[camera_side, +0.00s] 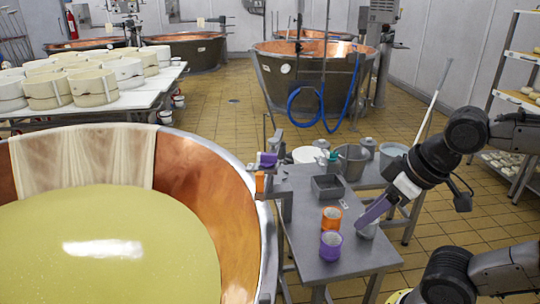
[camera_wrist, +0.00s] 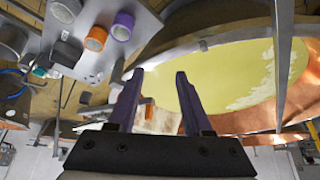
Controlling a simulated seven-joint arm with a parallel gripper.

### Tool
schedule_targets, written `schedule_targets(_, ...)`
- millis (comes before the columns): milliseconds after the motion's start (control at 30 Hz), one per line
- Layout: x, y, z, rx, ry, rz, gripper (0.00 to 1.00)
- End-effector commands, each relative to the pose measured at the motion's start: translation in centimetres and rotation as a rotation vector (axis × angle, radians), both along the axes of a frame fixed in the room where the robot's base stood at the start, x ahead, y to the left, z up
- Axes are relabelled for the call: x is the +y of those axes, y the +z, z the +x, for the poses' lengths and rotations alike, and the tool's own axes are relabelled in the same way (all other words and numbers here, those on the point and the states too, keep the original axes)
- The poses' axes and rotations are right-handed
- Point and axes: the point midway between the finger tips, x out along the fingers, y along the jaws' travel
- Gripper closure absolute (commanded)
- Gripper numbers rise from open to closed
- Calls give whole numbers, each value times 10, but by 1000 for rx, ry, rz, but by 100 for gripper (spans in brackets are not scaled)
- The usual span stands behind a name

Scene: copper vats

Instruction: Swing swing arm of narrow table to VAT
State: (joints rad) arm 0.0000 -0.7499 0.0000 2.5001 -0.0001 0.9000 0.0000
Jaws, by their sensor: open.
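The narrow table (camera_side: 300,220) is grey metal and stands right of the copper vat (camera_side: 180,170), which holds yellow-green liquid. At the table's left edge, by the vat rim, a grey bracket carries a purple part (camera_side: 267,159) and an orange part (camera_side: 259,182). This looks like the swing arm, but its full shape is unclear. My gripper (camera_side: 373,212) has purple fingers and is above the table's right side, apart from the bracket. In the wrist view my gripper (camera_wrist: 155,90) is open and empty, with the vat (camera_wrist: 230,85) beyond it.
Buckets (camera_side: 352,160) stand at the back. A shelf rack (camera_side: 515,90) is at right.

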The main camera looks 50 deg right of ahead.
Motion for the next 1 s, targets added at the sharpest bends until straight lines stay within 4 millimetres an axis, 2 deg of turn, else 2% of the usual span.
schedule_targets(233, 0, 0, 0, 0, 0, 0, 50)
schedule_targets(267, 0, 0, 0, 0, 0, 0, 45)
schedule_targets(400, 0, -1, -7, 34, 22, -10, 44)
schedule_targets(567, 0, 40, 3, 48, 65, -33, 44)
schedule_targets(667, 0, 72, 20, 79, 92, -46, 44)
schedule_targets(800, -2, 112, 55, 141, 128, -60, 44)
schedule_targets(1000, -4, 150, 118, 236, 172, -72, 44)
